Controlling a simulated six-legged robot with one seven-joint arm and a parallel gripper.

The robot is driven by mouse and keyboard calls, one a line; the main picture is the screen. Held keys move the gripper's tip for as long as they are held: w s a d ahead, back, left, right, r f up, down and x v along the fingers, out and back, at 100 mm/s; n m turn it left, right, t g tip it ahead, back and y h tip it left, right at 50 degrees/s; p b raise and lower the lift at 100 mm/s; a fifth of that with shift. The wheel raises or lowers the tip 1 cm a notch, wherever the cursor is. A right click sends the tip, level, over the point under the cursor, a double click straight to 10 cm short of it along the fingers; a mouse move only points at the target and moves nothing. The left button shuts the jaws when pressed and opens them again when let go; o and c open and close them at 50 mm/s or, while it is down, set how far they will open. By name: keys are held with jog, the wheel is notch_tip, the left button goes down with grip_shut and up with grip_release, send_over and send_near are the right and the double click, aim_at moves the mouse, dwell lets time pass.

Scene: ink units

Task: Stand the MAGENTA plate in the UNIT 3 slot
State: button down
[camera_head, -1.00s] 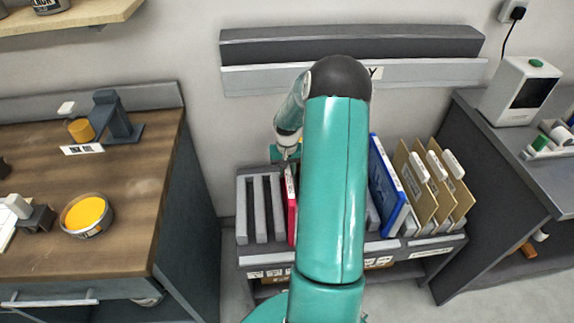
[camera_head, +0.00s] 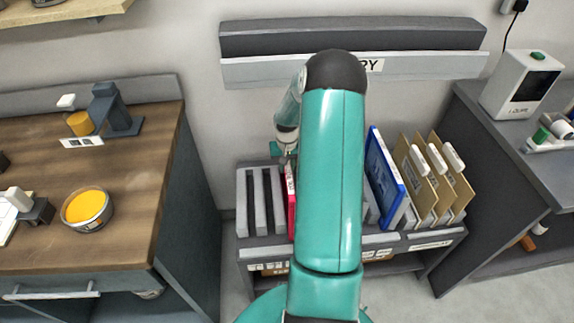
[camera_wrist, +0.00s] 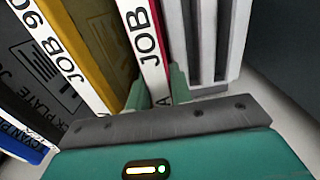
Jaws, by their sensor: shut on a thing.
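The magenta plate (camera_head: 291,212) stands in the rack (camera_head: 256,238), just right of the empty grey slots at its left end. In the wrist view the magenta plate (camera_wrist: 148,42) shows a white edge strip reading JOB. My gripper (camera_wrist: 160,86) is shut on this plate, with one teal finger on each side of it. In the head view my gripper (camera_head: 285,152) is small and partly hidden by my arm. My arm covers the middle of the rack. I cannot read a UNIT 3 label; the small front labels are too blurred.
In the wrist view a yellow plate (camera_wrist: 98,30) and a black plate (camera_wrist: 35,70) stand left of the magenta one. A blue plate (camera_head: 384,178) leans at the rack's right, beside tan folders (camera_head: 430,180). Benches flank the rack, with an ink tin (camera_head: 87,209) on the left one.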

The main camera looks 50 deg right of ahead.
jog(key=c, duration=1.2)
grip_release()
jog(key=shift+f, duration=0.1)
jog(key=shift+o, duration=0.2)
notch_tip(320, 180, up, 14)
jog(key=shift+r, duration=2.45)
